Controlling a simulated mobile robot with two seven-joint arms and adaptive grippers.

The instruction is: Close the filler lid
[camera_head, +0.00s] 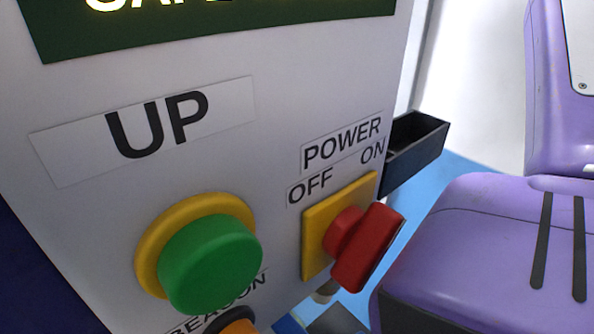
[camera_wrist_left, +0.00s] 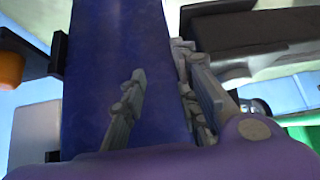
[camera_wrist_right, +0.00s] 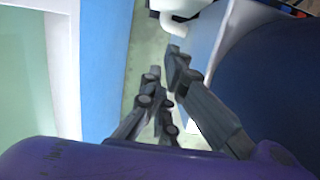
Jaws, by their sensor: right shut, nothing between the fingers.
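I cannot make out a filler lid for certain in any view. In the right wrist view a white curved pipe-like part (camera_wrist_right: 178,25) shows at the top edge, just beyond the fingers; I cannot tell whether it belongs to the filler. My right gripper (camera_wrist_right: 163,62) is shut and empty, over a greenish floor between a blue-and-white edge and a dark blue rounded body. My left gripper (camera_wrist_left: 161,64) has its fingers apart in front of a dark blue upright surface (camera_wrist_left: 115,35). I see nothing held between them. Neither gripper is clearly visible in the head view.
A grey control panel (camera_head: 270,55) fills the head view's left, close up. It carries a green UP button (camera_head: 210,265), a red power switch (camera_head: 366,248) and an orange button (camera_head: 238,327). A black open box (camera_head: 415,150) and purple seat (camera_head: 480,235) stand right.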

